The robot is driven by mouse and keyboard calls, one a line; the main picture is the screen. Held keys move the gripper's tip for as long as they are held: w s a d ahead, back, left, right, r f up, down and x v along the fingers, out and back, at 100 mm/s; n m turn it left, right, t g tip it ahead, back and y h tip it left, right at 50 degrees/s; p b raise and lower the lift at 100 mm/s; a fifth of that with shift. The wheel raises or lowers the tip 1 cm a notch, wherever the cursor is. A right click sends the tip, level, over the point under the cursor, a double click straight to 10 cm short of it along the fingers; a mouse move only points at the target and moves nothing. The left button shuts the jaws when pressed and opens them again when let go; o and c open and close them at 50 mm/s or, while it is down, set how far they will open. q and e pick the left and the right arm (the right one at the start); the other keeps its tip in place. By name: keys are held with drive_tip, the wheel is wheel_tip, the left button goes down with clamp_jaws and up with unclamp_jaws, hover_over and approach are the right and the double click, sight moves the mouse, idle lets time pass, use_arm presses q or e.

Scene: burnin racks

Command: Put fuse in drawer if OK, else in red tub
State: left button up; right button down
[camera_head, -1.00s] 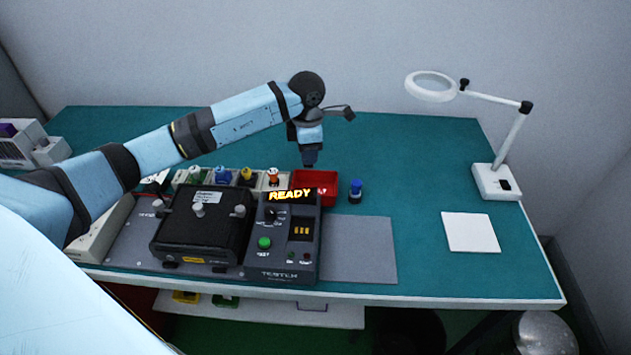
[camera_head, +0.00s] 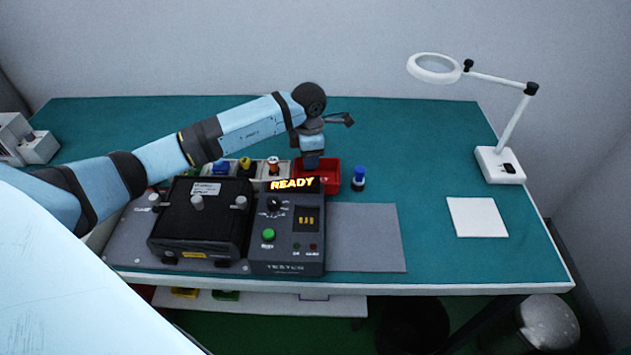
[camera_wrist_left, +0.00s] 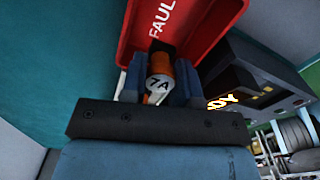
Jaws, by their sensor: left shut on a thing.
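My left gripper (camera_head: 311,163) is at the red tub (camera_head: 330,183), over its left part in the head view. The red tub (camera_wrist_left: 205,22), with white letters reading "FAUL", lies just beyond the fuse there. I cannot tell whether the fuse touches the tub. The tester (camera_head: 288,240) shows "READY" in yellow. I cannot make out a drawer clearly. My right gripper is not in view.
A row of small bins with coloured parts (camera_head: 272,165) stands behind the black box (camera_head: 202,222). A blue part (camera_head: 359,178) stands right of the tub. A magnifier lamp (camera_head: 500,163) and a white sheet (camera_head: 477,216) are at the right. The green bench between is clear.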

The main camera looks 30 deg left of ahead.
use_arm(q)
drive_tip(key=shift+f, duration=0.7)
drive_tip(key=o, duration=1)
wheel_tip(320, 180, up, 14)
drive_tip(key=shift+f+b, duration=0.1)
drive_tip(key=shift+b, duration=0.55)
